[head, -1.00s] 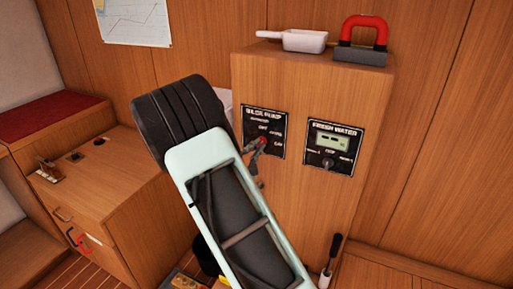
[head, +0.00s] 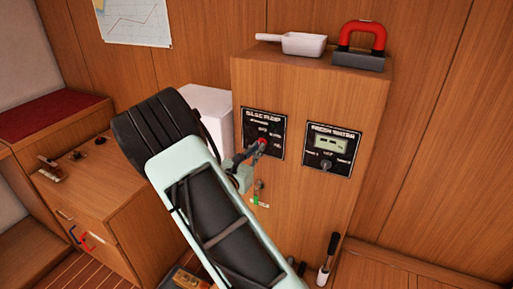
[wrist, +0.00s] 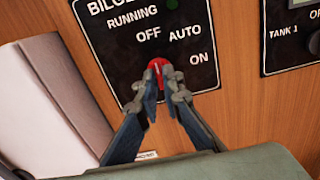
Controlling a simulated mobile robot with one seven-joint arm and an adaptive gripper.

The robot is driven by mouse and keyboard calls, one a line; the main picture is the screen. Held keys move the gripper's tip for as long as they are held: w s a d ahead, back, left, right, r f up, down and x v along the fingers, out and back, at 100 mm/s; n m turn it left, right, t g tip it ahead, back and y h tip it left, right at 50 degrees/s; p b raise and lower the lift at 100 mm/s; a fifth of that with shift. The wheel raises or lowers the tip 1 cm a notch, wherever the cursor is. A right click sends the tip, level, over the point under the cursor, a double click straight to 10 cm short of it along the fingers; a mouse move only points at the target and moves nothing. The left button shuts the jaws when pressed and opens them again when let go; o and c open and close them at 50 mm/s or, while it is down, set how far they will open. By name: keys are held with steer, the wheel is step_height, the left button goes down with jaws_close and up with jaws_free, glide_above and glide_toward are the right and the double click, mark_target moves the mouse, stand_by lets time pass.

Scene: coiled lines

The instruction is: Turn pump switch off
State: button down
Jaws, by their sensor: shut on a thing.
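The bilge pump panel (head: 276,152) is a black plate with white lettering on the front of a wooden cabinet. Its red knob (wrist: 157,66) has a white line and sits below the words OFF and AUTO, with ON to the right. The line points roughly up in the wrist view; I cannot tell exactly which label it meets. My gripper (wrist: 161,90) is shut on the red knob, with one fingertip on each side covering its lower part. In the head view, my gripper (head: 256,149) reaches the panel from the lower left.
A fresh water panel (head: 345,165) is right of the pump panel. A white scoop (head: 304,44) and a red-handled block (head: 360,58) lie on the cabinet top. A white box (head: 212,108) stands left of the cabinet. A black-handled tool (head: 329,258) is at lower right.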

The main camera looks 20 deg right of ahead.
stand_by(0.4)
steer(key=c, duration=2.1)
jaws_free()
steer(key=v, duration=1.2)
steer(key=shift+r, duration=0.15)
